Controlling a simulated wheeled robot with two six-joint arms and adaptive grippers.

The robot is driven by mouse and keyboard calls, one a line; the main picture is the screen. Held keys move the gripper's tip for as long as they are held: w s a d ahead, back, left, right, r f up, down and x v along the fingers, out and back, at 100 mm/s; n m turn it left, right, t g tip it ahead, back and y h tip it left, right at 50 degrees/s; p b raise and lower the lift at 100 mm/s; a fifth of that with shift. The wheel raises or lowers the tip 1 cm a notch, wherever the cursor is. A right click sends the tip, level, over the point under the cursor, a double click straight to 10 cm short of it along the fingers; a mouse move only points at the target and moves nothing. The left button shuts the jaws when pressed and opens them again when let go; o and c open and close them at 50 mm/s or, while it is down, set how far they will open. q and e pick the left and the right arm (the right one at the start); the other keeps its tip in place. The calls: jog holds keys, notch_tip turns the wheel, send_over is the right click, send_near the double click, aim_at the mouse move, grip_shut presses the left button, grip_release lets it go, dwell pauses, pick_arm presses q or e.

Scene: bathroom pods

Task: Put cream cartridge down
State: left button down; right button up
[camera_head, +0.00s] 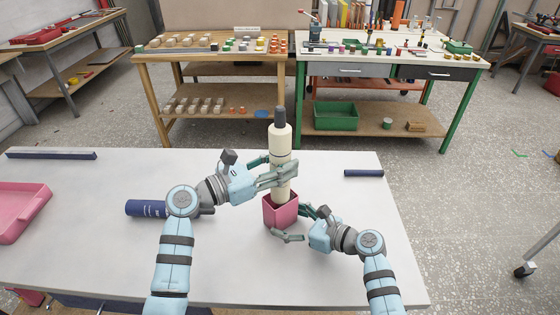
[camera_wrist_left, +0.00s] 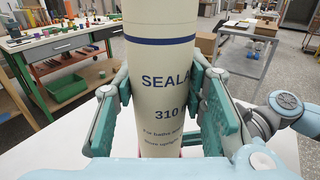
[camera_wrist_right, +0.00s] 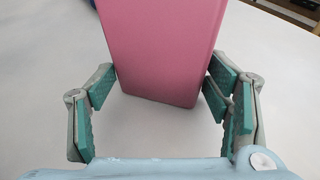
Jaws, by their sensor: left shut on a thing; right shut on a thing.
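The cream cartridge (camera_head: 281,145) is upright with a dark nozzle on top. My left gripper (camera_head: 277,177) is shut on it around its body, and its printed label shows between the fingers in the left wrist view (camera_wrist_left: 162,80). A pink square holder (camera_head: 280,211) stands on the table directly below; the cartridge's lower end is at its mouth and looks inside, the base hidden. My right gripper (camera_head: 293,224) is shut on the pink holder, with fingers on either side of it in the right wrist view (camera_wrist_right: 170,50).
A navy cartridge (camera_head: 146,208) lies on the white table (camera_head: 110,255) at left, behind my left arm. A short dark bar (camera_head: 363,173) lies at right, a longer one (camera_head: 50,153) at far left. A pink tray (camera_head: 20,208) sits at the left edge. Workbenches stand behind.

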pick_arm(q)
jog(key=c, duration=1)
grip_release()
jog(key=shift+f, duration=0.15)
pick_arm(e)
jog(key=shift+c, duration=0.2)
pick_arm(q)
jog(key=shift+r, duration=0.25)
jog(key=v, duration=1.2)
jog(key=shift+r, duration=0.4)
pick_arm(e)
jog(key=o, duration=1)
